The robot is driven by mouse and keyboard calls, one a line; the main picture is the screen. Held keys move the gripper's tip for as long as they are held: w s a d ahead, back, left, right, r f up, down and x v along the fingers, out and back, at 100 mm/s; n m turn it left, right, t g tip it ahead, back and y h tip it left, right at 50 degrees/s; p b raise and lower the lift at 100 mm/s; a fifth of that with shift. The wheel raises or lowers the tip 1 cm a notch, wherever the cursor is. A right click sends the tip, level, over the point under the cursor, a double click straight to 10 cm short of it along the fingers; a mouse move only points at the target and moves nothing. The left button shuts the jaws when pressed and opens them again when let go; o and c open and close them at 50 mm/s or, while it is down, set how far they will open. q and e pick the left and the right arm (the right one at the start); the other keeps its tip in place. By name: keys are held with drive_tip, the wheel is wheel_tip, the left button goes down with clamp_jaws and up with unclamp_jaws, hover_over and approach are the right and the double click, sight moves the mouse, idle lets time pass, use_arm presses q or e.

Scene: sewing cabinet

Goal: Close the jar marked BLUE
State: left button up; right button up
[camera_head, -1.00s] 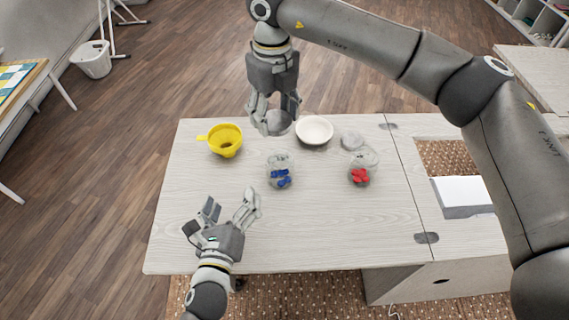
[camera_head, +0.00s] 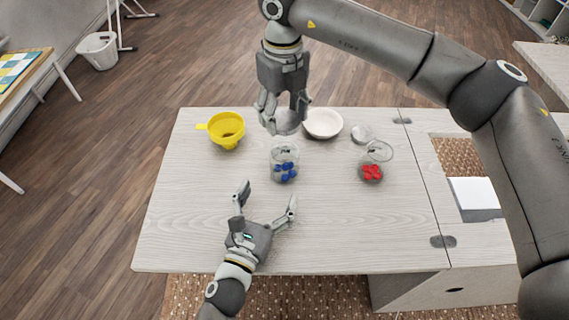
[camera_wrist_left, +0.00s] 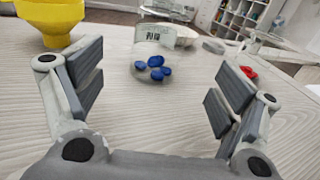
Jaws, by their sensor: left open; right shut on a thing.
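The clear glass jar with blue pieces (camera_head: 285,171) stands upright and open-topped at the middle of the table. In the left wrist view this jar (camera_wrist_left: 152,68) is straight ahead, between my fingers but beyond their tips, with a pale lettered label. My right gripper (camera_head: 283,114) points down above and behind the jar, shut on a round greyish lid (camera_head: 287,123). The lid is apart from the jar as far as I can tell. My left gripper (camera_head: 266,201) is open and empty, low in front of the jar and facing it.
A yellow funnel (camera_head: 226,131) stands left of the jar. A white bowl (camera_head: 323,124) is behind it. A jar with red pieces (camera_head: 371,171) stands to the right, with another round lid (camera_head: 362,133) lying behind it. The front of the table (camera_head: 350,235) is clear.

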use_arm(q)
drive_tip(key=x, duration=1.1)
drive_tip(key=c, duration=1.6)
drive_tip(key=shift+o, duration=0.2)
use_arm(e)
hover_over(283, 138)
drive_tip(key=s, duration=0.2)
drive_tip(key=shift+f, duration=2.55)
drive_tip(key=shift+f, duration=0.85)
drive_tip(key=shift+f, duration=0.55)
